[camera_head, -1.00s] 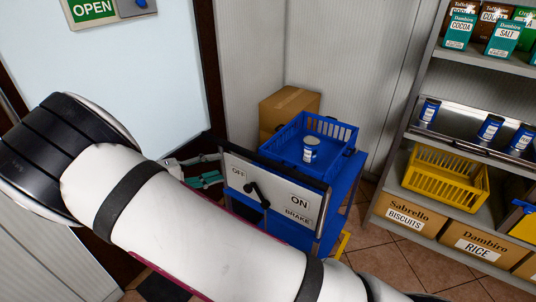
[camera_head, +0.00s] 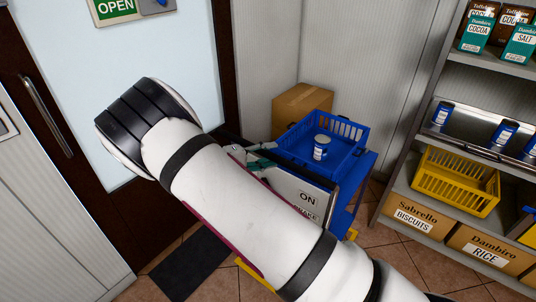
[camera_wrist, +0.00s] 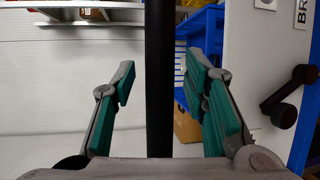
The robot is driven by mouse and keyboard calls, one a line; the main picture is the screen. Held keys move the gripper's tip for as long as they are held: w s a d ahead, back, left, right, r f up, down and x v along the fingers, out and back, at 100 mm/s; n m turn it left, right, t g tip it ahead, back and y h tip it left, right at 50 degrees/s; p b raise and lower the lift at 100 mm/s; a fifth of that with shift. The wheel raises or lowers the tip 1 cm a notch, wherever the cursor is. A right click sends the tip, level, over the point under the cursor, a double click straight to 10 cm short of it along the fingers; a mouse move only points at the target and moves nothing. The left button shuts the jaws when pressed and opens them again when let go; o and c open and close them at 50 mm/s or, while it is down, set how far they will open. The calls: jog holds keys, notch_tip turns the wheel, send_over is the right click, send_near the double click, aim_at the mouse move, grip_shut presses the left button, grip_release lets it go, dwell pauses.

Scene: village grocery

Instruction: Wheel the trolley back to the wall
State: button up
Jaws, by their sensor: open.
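The blue trolley (camera_head: 350,196) stands near the corner wall (camera_head: 345,60). It carries a blue basket (camera_head: 353,157) with a blue-and-white tin (camera_head: 320,153) in it. Its pale brake panel (camera_head: 308,188) reads "ON"; my arm hides the rest in the head view. The brake lever (camera_wrist: 286,103) shows in the wrist view. My gripper (camera_head: 252,160) is at the trolley's handle side, partly behind my arm. In the wrist view, my open teal-padded fingers (camera_wrist: 161,85) stand either side of the black handle bar (camera_wrist: 159,60), with visible gaps.
A cardboard box (camera_head: 290,113) stands in the corner behind the trolley. Shelves with a yellow basket (camera_head: 455,182) and cartons (camera_head: 410,220) are close on the right. A door (camera_head: 75,150) is on the left, with a dark mat (camera_head: 190,265) on the tiled floor.

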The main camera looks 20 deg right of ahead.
jog(key=shift+d, duration=0.1)
grip_shut()
jog(key=shift+w+d, duration=0.1)
